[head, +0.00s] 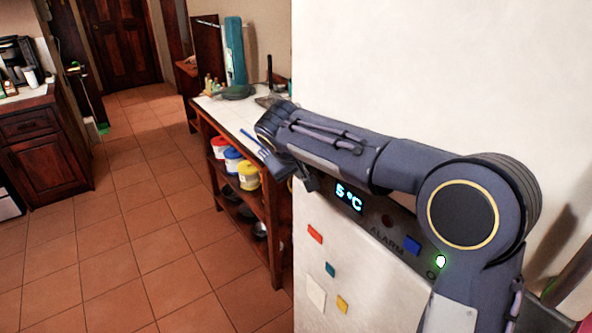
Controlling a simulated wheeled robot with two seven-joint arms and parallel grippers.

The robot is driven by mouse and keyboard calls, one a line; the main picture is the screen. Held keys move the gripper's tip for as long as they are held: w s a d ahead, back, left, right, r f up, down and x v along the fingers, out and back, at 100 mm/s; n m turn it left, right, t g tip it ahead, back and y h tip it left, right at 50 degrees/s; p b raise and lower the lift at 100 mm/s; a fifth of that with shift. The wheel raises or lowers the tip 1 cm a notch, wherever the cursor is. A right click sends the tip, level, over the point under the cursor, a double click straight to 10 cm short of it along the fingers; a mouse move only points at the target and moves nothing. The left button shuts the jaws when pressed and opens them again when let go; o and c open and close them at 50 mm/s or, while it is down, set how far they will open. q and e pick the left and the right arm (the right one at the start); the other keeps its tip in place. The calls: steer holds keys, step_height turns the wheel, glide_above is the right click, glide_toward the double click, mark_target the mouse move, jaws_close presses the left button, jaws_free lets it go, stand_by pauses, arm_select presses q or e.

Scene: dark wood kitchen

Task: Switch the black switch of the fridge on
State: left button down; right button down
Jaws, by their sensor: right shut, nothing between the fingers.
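The white fridge (440,60) fills the right side of the view. Its grey control strip carries a lit display (349,198) reading 5 °C, a dark round spot (388,220), the word ALARM, a blue switch (412,245) and a lit green light (440,261). I cannot make out a black switch; my right arm covers part of the strip. My right gripper (308,184) is shut and empty, pointing down at the strip's left end, left of the display. I cannot tell whether it touches the fridge. My left gripper is not in view.
Several coloured magnets, one red (315,234), sit on the fridge front below the strip. Left of the fridge stands a wooden shelf unit with a white top (225,110) and tins, including a yellow one (247,175). The tiled floor (130,230) to the left is clear.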

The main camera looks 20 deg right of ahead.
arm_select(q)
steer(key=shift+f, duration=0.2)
arm_select(e)
steer(key=shift+w+d+f, duration=0.1)
steer(key=shift+d, duration=0.15)
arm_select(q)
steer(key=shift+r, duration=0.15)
